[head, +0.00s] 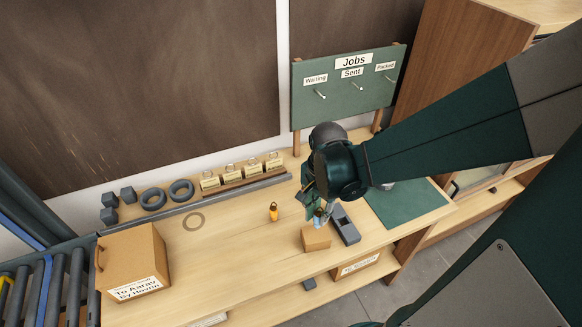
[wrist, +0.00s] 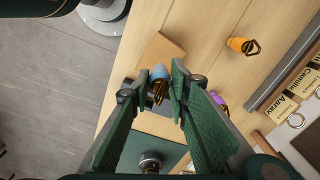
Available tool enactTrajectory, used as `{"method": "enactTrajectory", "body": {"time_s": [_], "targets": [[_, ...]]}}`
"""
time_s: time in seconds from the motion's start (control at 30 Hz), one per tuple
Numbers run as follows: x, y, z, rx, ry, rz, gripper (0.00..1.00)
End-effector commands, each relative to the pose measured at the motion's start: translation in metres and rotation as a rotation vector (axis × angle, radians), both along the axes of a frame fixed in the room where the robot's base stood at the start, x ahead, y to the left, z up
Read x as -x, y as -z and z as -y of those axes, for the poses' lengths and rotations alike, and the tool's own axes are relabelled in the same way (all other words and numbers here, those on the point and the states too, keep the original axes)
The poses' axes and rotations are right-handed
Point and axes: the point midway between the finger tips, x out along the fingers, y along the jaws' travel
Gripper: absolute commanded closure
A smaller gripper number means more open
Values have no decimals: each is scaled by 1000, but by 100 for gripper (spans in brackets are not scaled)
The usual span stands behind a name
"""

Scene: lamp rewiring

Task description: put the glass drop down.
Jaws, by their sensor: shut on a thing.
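My gripper (wrist: 160,78) is shut on a blue glass drop (wrist: 160,72) with a gold wire loop, held between the fingertips. In the head view the blue drop (head: 318,214) hangs below my gripper (head: 314,207), just above or behind a small cardboard block (head: 316,239); I cannot tell whether it touches anything. An orange drop (head: 273,212) with a dark loop stands on the bench, left of my gripper; the wrist view shows it too (wrist: 241,45). A purple piece (wrist: 217,100) is partly hidden behind the right finger in the wrist view.
A dark grey tray (head: 345,224) lies right of the block, and a green mat (head: 408,205) beyond it. A cardboard box (head: 135,262) stands at left. Tagged holders (head: 243,172) line the back.

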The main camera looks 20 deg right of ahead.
Motion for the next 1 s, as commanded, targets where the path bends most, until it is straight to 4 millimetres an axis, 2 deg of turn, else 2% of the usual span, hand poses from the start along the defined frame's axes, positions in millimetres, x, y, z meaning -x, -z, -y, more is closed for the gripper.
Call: {"method": "enactTrajectory", "body": {"time_s": [0.33, 0.73, 1.0], "targets": [[0, 3, 0, 0, 0, 0, 92], [-1, 32, 0, 0, 0, 0, 92], [0, 37, 0, 0, 0, 0, 92]]}}
